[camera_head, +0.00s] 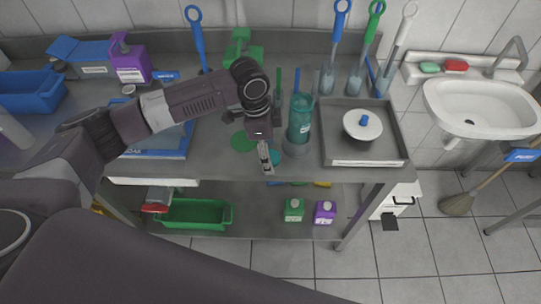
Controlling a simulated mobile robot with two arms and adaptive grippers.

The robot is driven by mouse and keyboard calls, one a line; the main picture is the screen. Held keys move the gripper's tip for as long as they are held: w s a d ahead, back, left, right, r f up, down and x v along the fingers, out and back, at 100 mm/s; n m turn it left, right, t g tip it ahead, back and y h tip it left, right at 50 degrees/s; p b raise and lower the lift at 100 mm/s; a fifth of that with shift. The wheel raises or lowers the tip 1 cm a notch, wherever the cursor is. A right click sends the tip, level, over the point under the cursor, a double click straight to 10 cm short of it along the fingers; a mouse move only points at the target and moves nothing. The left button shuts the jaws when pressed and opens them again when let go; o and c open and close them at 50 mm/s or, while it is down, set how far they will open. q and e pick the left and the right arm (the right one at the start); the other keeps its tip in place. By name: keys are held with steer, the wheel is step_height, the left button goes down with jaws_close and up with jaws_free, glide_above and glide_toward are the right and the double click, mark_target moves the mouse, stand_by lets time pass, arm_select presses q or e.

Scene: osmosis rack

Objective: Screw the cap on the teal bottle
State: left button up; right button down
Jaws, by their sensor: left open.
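The teal bottle (300,122) stands upright on the steel table, right of centre. It looks translucent, and its top is too small to read clearly. My left gripper (266,160) reaches in from the left and points down near the table's front edge. It is open, in front of and to the left of the bottle, apart from it. A small teal round piece (275,157) shows beside the fingers. It may be the cap, and I cannot tell whether the fingers touch it. My right gripper is not in view.
A steel tray (378,160) with a white, blue-knobbed lid (362,125) lies right of the bottle. A green disc (242,141) lies left of my gripper. Brushes (333,50) stand behind. A purple container (130,62) and blue bin (28,92) are at the left.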

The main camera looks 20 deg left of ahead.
arm_select(q)
steer(key=shift+c, duration=0.2)
steer(key=c, duration=0.8)
steer(key=shift+o, duration=0.2)
step_height(320, 180, up, 20)
steer(key=b, duration=0.3)
